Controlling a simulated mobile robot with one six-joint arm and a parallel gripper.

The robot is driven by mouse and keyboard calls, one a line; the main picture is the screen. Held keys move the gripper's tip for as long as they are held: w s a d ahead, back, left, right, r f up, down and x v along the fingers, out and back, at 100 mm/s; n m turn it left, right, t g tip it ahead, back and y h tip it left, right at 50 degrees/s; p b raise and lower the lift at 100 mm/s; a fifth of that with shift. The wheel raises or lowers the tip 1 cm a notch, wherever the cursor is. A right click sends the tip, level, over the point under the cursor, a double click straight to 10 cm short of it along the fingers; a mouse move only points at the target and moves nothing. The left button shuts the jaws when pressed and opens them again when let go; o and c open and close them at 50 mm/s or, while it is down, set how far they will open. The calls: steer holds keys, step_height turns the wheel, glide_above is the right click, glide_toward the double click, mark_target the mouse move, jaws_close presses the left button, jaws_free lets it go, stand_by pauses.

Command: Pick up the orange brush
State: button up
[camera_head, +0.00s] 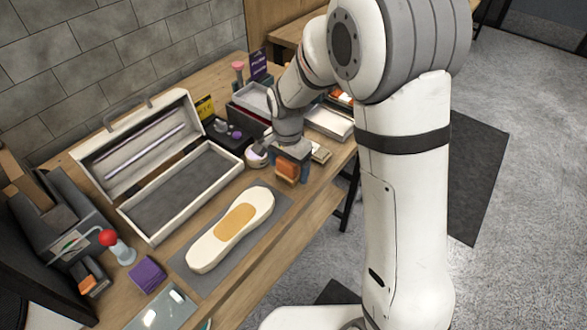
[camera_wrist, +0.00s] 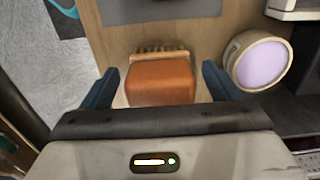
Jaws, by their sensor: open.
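The orange brush (camera_wrist: 160,83) lies in the middle of the wrist view, with a row of tan bristles along its far side. My gripper (camera_wrist: 160,82) is open, with one blue-grey finger on each side of the brush. Gaps show between the fingers and the brush, wider on the right. In the head view, my gripper (camera_head: 291,172) is low over the right part of the table, and the orange brush (camera_head: 287,169) shows between its fingers. My wrist partly hides the area behind it there.
A round jar with a lilac top (camera_wrist: 262,62) stands close to the right finger. A pale shoe sole (camera_head: 205,250) lies on a grey mat (camera_head: 271,216). An open white case (camera_head: 150,232) stands behind it. The table edge is near the brush.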

steer(key=shift+f, duration=0.2)
steer(key=shift+c, duration=0.5)
steer(key=c, duration=1)
step_height(320, 180, up, 10)
steer(key=shift+r, duration=0.1)
